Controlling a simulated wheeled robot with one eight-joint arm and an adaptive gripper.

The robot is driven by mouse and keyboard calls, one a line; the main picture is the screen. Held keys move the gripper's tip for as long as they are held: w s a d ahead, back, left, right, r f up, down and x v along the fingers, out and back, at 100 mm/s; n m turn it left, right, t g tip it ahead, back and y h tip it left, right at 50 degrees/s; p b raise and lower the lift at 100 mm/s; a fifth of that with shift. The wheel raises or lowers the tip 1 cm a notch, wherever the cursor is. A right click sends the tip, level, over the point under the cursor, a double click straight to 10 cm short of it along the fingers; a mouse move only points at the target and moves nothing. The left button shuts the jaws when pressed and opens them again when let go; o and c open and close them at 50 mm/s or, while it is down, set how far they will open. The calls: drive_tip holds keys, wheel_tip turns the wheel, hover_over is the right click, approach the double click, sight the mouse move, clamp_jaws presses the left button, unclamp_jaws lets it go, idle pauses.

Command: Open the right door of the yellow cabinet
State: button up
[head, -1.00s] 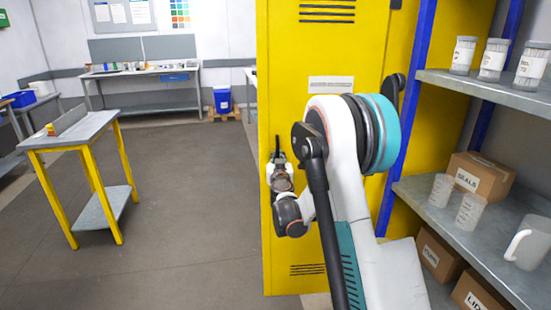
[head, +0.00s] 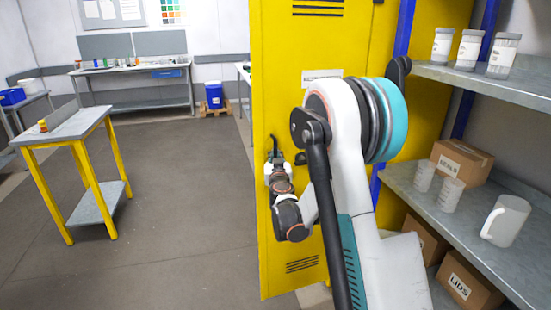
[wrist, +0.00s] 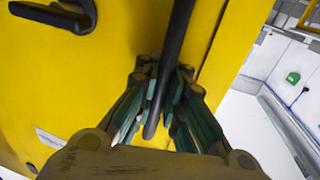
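The yellow cabinet (head: 300,55) stands ahead, partly hidden behind my arm. Its door panel with the vents and label faces me, and its lower edge runs at a slant. My gripper (head: 275,160) is at the left edge of this panel. In the wrist view a dark upright bar handle (wrist: 181,25) runs between the fingers of my gripper (wrist: 166,85), which look closed around it. The contact is partly hidden by the fingers. A second black handle (wrist: 60,14) is on the yellow surface at the upper left of the wrist view.
A grey shelf rack (head: 420,72) with jars, cups and boxes stands close on the right of my arm. A small table (head: 80,127) with yellow legs is at the left. The floor (head: 170,180) between it and the cabinet is clear.

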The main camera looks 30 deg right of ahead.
drive_tip(key=shift+o, duration=1.1)
drive_tip(key=shift+a, duration=0.35)
drive_tip(key=shift+d, duration=0.1)
drive_tip(key=v, duration=1.2)
